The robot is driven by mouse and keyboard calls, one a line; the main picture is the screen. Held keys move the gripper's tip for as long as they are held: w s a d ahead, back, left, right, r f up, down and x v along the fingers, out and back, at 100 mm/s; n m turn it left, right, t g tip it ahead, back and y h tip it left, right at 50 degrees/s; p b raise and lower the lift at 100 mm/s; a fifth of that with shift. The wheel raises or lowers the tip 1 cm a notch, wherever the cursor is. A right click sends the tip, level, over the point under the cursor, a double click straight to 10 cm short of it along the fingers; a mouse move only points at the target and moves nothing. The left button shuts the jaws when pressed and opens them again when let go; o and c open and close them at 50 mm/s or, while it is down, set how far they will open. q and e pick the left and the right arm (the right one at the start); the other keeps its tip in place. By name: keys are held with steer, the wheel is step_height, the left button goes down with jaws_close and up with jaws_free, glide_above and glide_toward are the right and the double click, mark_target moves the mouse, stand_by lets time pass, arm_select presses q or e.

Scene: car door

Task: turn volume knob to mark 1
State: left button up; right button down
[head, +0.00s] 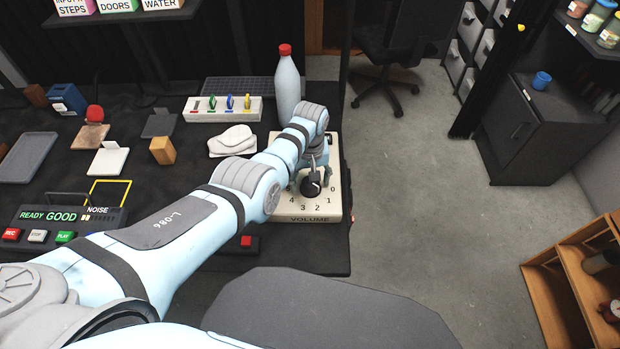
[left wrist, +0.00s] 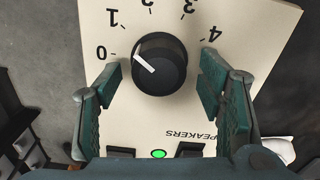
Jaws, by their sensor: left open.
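The black volume knob (head: 311,187) sits on a cream panel (head: 333,211) printed VOLUME, with marks 0 to 4. In the left wrist view the knob (left wrist: 160,64) has a white pointer line aimed up and left, between marks 0 and 1; its exact angle is hard to tell. My left gripper (head: 312,178) is over the panel at the knob. In the left wrist view its open fingers (left wrist: 159,84) stand on either side of the knob, with gaps to it. My right gripper is not in view.
The panel (left wrist: 138,118) also has a green light (left wrist: 158,154) and dark switches below SPEAKERS. A bottle with a red cap (head: 287,84) stands behind the panel. A white pad (head: 234,141) and a switch strip (head: 223,109) lie left of it. Floor is open to the right.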

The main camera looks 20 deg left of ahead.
arm_select(q)
step_height(320, 180, up, 12)
stand_by(0.4)
stand_by(0.3)
